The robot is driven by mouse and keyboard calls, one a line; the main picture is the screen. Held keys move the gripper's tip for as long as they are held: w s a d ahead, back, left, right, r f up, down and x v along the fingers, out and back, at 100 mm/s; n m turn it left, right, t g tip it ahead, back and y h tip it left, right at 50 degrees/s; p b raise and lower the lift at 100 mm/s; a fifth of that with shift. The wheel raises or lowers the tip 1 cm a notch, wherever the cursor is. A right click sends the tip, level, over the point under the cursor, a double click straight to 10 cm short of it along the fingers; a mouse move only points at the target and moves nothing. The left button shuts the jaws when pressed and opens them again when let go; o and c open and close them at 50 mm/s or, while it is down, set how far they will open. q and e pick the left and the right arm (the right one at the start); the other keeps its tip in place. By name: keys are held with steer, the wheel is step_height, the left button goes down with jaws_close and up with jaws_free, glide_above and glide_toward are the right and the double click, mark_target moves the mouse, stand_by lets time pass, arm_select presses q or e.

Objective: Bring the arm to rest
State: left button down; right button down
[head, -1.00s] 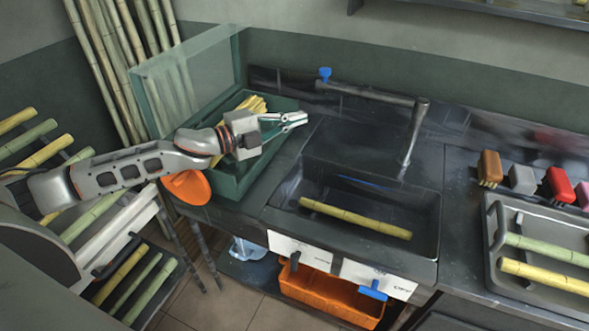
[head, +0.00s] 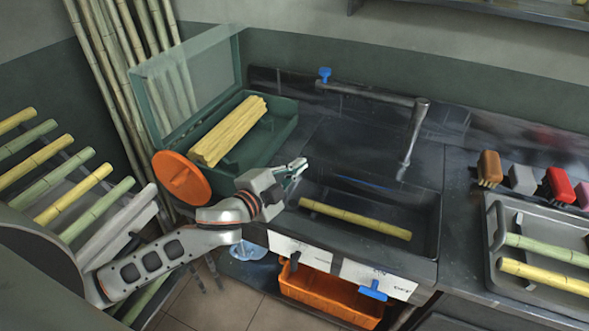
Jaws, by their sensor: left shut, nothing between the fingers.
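My left arm comes in from the lower left. My right gripper is not in view.
An open green box (head: 280,130) with a clear lid holds yellow cane pieces (head: 230,130). An orange disc (head: 181,178) stands at its left front. A faucet (head: 415,135) overhangs the sink. A grey tray (head: 497,275) with canes and several brushes are at right. A cane rack stands left.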

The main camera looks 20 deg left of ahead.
arm_select(q)
steer(key=s+a+f+n+g+y, duration=0.3)
steer(key=s+a+f, duration=0.2)
steer(key=s, duration=0.3)
steer(key=s+a+f+n+g+y, duration=0.25)
steer(key=s+a+f, duration=0.3)
steer(key=s, duration=0.35)
steer(key=s+a+f+n+g+y, duration=0.3)
steer(key=s+a+f, duration=0.15)
steer(key=s, duration=0.35)
steer(key=w+d+f+n+t+h, duration=0.2)
steer(key=d+f+h, duration=0.5)
steer(key=d+f, duration=0.6)
steer(key=shift+w+d+t, duration=0.15)
steer(key=shift+d+t, duration=0.6)
steer(key=shift+d, duration=0.6)
steer(key=shift+f, duration=0.1)
